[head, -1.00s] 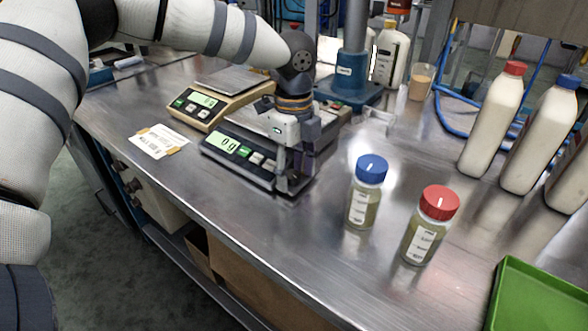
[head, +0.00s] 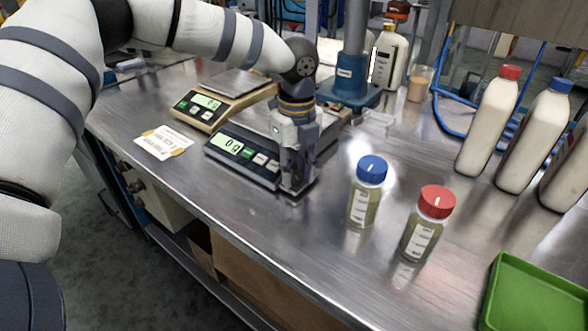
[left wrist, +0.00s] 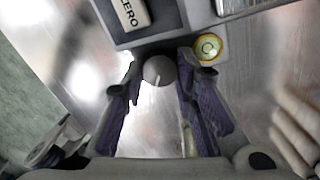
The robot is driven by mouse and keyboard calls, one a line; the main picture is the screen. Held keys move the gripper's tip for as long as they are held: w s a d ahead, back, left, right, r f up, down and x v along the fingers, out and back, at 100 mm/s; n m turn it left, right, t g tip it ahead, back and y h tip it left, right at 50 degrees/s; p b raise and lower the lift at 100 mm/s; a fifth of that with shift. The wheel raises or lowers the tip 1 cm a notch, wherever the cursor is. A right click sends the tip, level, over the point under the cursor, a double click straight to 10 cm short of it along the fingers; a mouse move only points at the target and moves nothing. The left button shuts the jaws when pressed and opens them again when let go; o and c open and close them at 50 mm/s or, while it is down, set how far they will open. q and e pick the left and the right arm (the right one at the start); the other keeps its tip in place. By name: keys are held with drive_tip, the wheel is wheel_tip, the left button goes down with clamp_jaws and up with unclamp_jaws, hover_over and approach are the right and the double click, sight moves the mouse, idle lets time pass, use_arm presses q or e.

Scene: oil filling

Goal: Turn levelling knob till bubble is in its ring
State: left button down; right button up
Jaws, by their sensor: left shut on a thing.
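The levelling knob (left wrist: 158,70) is a grey round knob with a white line mark at the edge of the black scale (head: 243,156). My left gripper (left wrist: 157,76) points down at the scale's front right corner and is shut on the knob, with a finger on each side. In the head view this gripper (head: 298,186) hides the knob. The round bubble level (left wrist: 208,46) is yellow-green with a dark ring, just right of the knob in the left wrist view. The bubble's exact place in the ring is too small to tell. The scale's display reads 0 g.
A beige scale (head: 208,104) and a white card (head: 163,142) are left of the black scale. A blue-capped jar (head: 366,190) and a red-capped jar (head: 427,222) stand to the right. A green tray (head: 538,300) is at lower right. Milky bottles (head: 488,120) stand behind.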

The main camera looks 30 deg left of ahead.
use_arm(q)
drive_tip(key=shift+m, duration=1.7)
use_arm(e)
drive_tip(key=shift+w+r, duration=0.45)
use_arm(q)
drive_tip(key=shift+s, duration=0.1)
drive_tip(key=c, duration=1.3)
unclamp_jaws()
